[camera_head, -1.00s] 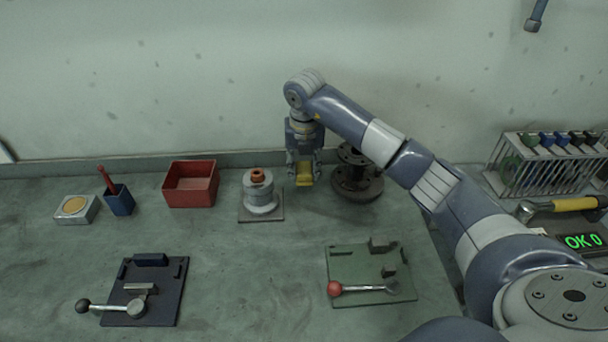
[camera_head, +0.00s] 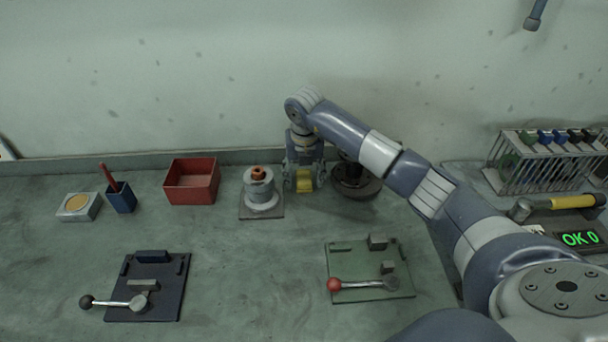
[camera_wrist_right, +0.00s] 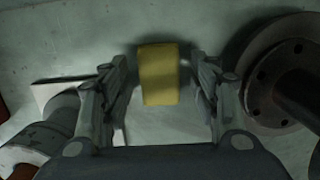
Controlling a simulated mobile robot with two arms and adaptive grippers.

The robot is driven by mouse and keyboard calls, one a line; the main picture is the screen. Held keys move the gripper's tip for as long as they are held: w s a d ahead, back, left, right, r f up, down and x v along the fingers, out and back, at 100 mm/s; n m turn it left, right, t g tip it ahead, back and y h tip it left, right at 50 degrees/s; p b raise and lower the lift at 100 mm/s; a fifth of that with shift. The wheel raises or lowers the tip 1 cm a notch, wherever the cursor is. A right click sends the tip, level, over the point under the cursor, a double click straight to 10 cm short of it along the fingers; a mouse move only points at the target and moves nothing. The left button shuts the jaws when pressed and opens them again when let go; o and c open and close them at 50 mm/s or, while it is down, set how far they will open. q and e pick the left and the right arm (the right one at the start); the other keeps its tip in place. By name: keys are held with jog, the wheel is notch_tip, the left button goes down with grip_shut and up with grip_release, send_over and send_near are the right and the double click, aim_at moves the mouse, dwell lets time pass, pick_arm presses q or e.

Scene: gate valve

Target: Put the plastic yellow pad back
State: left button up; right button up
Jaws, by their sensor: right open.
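The yellow pad (camera_head: 304,183) is on the bench between the grey valve body and the dark flanged part. In the right wrist view the pad (camera_wrist_right: 159,74) lies between my right gripper's spread fingers, with a gap on each side. My right gripper (camera_head: 304,181) points down over the pad and is open. It also shows in the right wrist view (camera_wrist_right: 162,90). My left gripper is not in view.
The grey valve body (camera_head: 260,190) stands close left of my right gripper, and the dark flanged part (camera_head: 352,182) close right. A red bin (camera_head: 192,182) is further left. Lever clamps on a blue plate (camera_head: 150,290) and a green plate (camera_head: 370,270) lie in front.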

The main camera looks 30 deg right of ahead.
aim_at(305, 182)
jog(key=shift+r, duration=0.3)
notch_tip(305, 182, up, 12)
jog(key=s+b, duration=0.1)
jog(key=shift+s+a+f+b, duration=0.2)
jog(key=shift+s+a+b, duration=0.15)
jog(key=shift+a+b, duration=0.05)
